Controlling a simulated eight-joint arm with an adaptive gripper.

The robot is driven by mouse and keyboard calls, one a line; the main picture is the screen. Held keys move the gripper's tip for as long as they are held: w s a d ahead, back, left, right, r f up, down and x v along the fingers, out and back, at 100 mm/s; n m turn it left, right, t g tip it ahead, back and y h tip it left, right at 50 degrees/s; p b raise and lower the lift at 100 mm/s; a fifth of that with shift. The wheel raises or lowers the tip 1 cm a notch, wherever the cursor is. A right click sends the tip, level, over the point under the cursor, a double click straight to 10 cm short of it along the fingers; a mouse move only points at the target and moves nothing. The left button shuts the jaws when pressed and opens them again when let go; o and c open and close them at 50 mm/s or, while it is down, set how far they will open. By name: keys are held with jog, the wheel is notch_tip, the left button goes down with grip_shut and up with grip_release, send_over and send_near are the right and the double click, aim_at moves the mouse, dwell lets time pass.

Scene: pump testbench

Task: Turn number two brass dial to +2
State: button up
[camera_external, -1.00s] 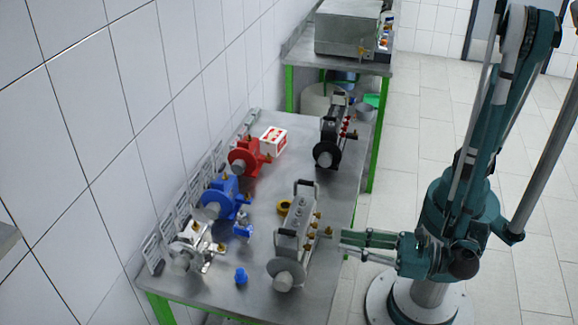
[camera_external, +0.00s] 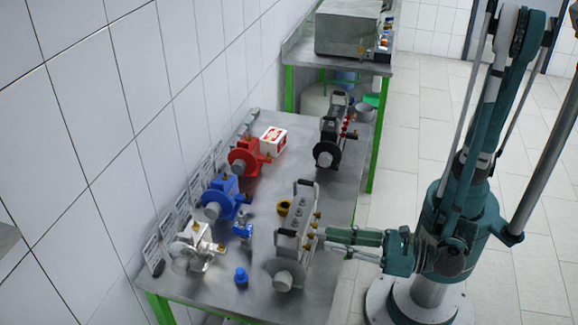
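A silver-grey box unit (camera_external: 291,229) with a handle on top and a round disc at its near end stands on the metal table. Several small brass dials (camera_external: 317,215) stick out of its right side. Their numbers and settings are too small to read. My gripper (camera_external: 325,237) comes in level from the right, with its fingertips close against this dial side. At least one dial is partly or wholly hidden at the fingertips. I cannot tell whether the fingers touch or hold a dial.
A blue pump (camera_external: 222,199), a red pump (camera_external: 246,157) and a silver pump (camera_external: 193,248) line the wall side. A black unit (camera_external: 329,140) stands farther back. A brass-coloured ring (camera_external: 284,208) and a blue part (camera_external: 241,276) lie on the table (camera_external: 215,289).

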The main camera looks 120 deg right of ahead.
aim_at(311, 236)
jog(key=shift+b+x, duration=0.35)
jog(key=shift+x, duration=1.7)
grip_shut()
